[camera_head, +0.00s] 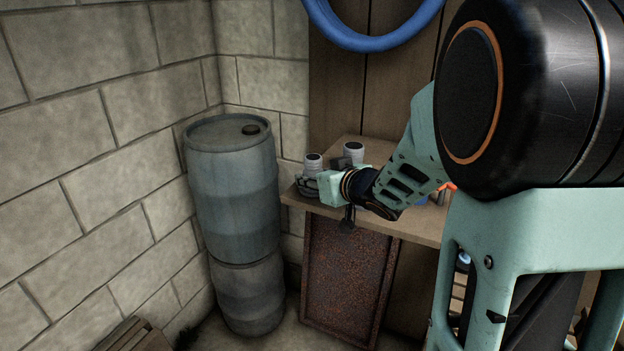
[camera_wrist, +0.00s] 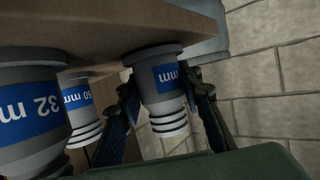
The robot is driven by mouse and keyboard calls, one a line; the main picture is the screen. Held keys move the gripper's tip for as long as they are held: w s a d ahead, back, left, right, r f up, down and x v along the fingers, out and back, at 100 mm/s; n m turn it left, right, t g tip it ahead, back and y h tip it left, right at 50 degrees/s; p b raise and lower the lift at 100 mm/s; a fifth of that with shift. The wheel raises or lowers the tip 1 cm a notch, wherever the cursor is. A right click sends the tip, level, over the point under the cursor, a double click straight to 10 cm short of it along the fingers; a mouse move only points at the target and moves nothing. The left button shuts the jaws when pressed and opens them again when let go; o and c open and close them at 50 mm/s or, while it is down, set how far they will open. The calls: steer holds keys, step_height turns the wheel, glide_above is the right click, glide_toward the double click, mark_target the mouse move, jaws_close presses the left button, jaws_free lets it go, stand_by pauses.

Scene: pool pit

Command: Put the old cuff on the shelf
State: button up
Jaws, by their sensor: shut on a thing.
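My gripper (camera_head: 308,185) is at the left end of the wooden shelf board (camera_head: 415,228) in the head view. It is shut on a grey cuff (camera_head: 313,163) with a pale ribbed end. In the wrist view, which looks upside down, my gripper (camera_wrist: 163,85) has one finger on each side of this cuff (camera_wrist: 158,100). Its blue label shows only "mm"; the size is hidden. Its wide end is at the board (camera_wrist: 100,40); I cannot tell whether it touches. The fingers and wrist hide part of it in the head view.
A cuff marked 32 mm (camera_wrist: 30,115) and one marked 50 mm (camera_wrist: 80,105) stand beside the held one. A blue-grey barrel (camera_head: 235,190) stands left of the board, near the block wall (camera_head: 80,150). A blue hose (camera_head: 375,40) hangs above. A rusty panel (camera_head: 345,280) is below.

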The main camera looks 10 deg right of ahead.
steer(key=shift+f, duration=0.15)
steer(key=o, duration=1.2)
steer(key=shift+r, duration=0.25)
steer(key=p+v, duration=0.7)
steer(key=v, duration=0.5)
steer(key=shift+w, duration=0.15)
